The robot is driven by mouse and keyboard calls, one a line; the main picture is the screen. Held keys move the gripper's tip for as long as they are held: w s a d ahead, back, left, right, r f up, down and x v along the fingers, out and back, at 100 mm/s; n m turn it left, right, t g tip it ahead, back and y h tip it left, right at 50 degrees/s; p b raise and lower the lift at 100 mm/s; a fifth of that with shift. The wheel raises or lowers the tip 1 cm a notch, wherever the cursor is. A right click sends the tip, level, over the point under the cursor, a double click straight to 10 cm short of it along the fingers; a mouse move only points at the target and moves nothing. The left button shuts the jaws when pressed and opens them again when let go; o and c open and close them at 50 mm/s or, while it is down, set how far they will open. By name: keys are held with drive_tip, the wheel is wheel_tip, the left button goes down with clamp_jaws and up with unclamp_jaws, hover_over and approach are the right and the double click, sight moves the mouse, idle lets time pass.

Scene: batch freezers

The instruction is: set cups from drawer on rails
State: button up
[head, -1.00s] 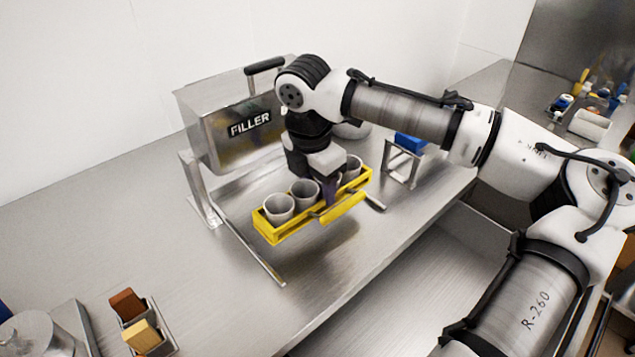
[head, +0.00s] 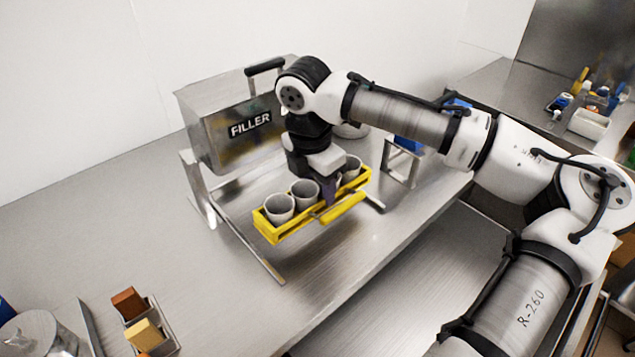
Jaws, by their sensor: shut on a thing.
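A yellow tray (head: 268,233) holds several grey cups in a row. Two cups, the left one (head: 279,207) and the one beside it (head: 305,192), stand at its left end. Another cup (head: 352,168) shows at the right end, partly behind my gripper. My gripper (head: 329,195) points down at the middle of the tray's front side and is shut on the tray by its yellow handle (head: 342,208). The fingertips are partly hidden. The metal rails (head: 262,257) run below the filler (head: 225,125), under the tray. I cannot tell whether the tray touches them.
A small metal stand with a blue block (head: 407,145) is right of the tray. A holder with brown and tan blocks (head: 143,330) sits at the front left. An open drawer (head: 430,275) lies below the counter edge. The left counter is mostly clear.

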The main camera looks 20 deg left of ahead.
drive_tip(key=shift+f+b, duration=1.1)
drive_tip(key=shift+f, duration=2.3)
idle(1.2)
drive_tip(key=o, duration=1.1)
drive_tip(key=shift+o, duration=0.2)
wheel_tip(320, 180, up, 14)
drive_tip(key=s+b, duration=0.1)
drive_tip(key=shift+s+a, duration=0.2)
drive_tip(key=shift+a, duration=0.25)
drive_tip(key=shift+f, duration=0.1)
